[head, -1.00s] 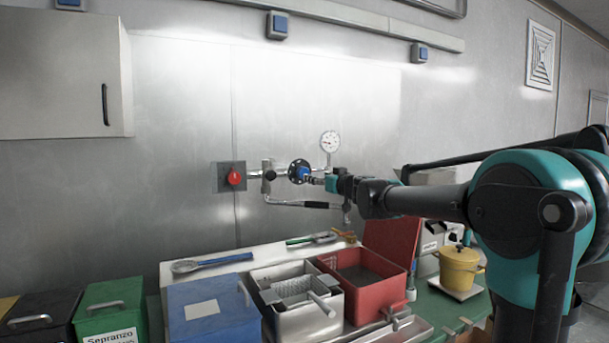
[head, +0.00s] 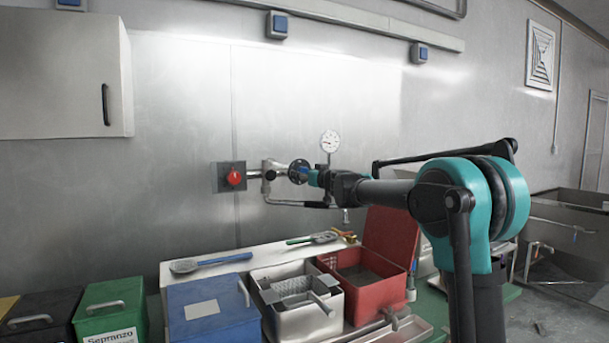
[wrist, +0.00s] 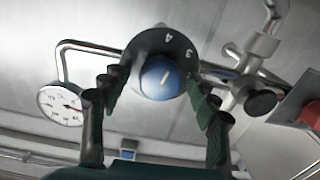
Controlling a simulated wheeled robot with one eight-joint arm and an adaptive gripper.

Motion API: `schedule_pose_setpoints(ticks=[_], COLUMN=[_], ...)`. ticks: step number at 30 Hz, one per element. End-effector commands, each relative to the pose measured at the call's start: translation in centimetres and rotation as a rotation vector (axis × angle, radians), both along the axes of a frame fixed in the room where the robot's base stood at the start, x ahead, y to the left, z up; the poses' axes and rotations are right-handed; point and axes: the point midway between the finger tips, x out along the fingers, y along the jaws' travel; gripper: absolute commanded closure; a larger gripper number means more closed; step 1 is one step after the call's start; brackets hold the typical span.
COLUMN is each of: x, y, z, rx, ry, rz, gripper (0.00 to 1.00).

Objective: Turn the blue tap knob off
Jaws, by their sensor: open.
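The blue knob (wrist: 160,77) faces the camera in the wrist view, round with a light line on its front. A dark numbered dial (wrist: 163,45) sits behind it, showing 3 and 4. In the head view the dial (head: 297,171) is on the wall pipework and the knob is mostly hidden by my gripper. My gripper (head: 316,178) reaches it from the right. In the wrist view my gripper (wrist: 153,88) is open, with one finger on each side of the knob. Whether either finger touches it I cannot tell.
A pressure gauge (head: 330,141) stands above the knob. A red switch (head: 234,178) is on the wall to the left, and a lever pipe (head: 293,203) runs just below. Blue, metal and red boxes (head: 353,262) fill the counter beneath.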

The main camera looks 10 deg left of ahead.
Motion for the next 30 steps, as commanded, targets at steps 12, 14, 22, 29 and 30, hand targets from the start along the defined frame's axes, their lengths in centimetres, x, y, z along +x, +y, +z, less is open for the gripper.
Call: schedule_pose_setpoints(ticks=[12,14,22,29,30], x=[-0.04,-0.04,-0.04,-0.03,-0.03], y=[-0.01,-0.01,-0.01,-0.02,-0.02], z=[0.0,0.0,0.0,0.0,0.0], rx=[0.0,0.0,0.02,0.109,0.133], ry=[0.0,0.0,0.013,0.074,0.09], rz=[0.0,0.0,0.0,0.001,0.001], gripper=[0.8,0.88,0.89,0.89,0.89])
